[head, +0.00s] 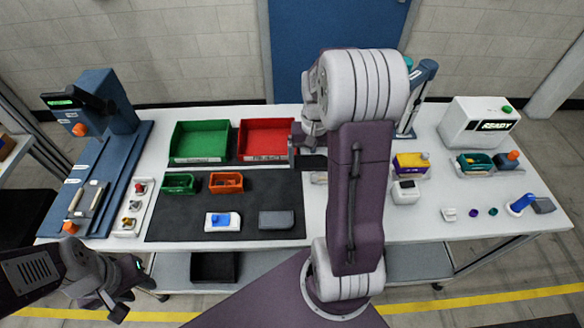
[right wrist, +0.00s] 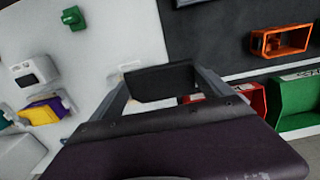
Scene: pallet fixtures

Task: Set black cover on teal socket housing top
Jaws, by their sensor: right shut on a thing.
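The black cover (right wrist: 160,88) is a dark flat-sided piece between the fingers of my right gripper (right wrist: 163,78), which is shut on it, in the right wrist view. In the head view my right arm hides most of that gripper. A small green-teal piece (right wrist: 73,17), which looks like the teal socket housing, stands on the white table at the top left of the right wrist view, apart from the cover. My arm seems to hide it in the head view. My left gripper (head: 102,297) hangs empty off the table's front left; its finger opening is unclear.
Green (head: 200,142) and red (head: 264,139) bins stand behind the dark mat (head: 170,222). A small white box (head: 405,193) and a purple-yellow part (head: 411,164) stand right of my arm. A blue press (head: 103,105) stands left. The table's front right has some bare room.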

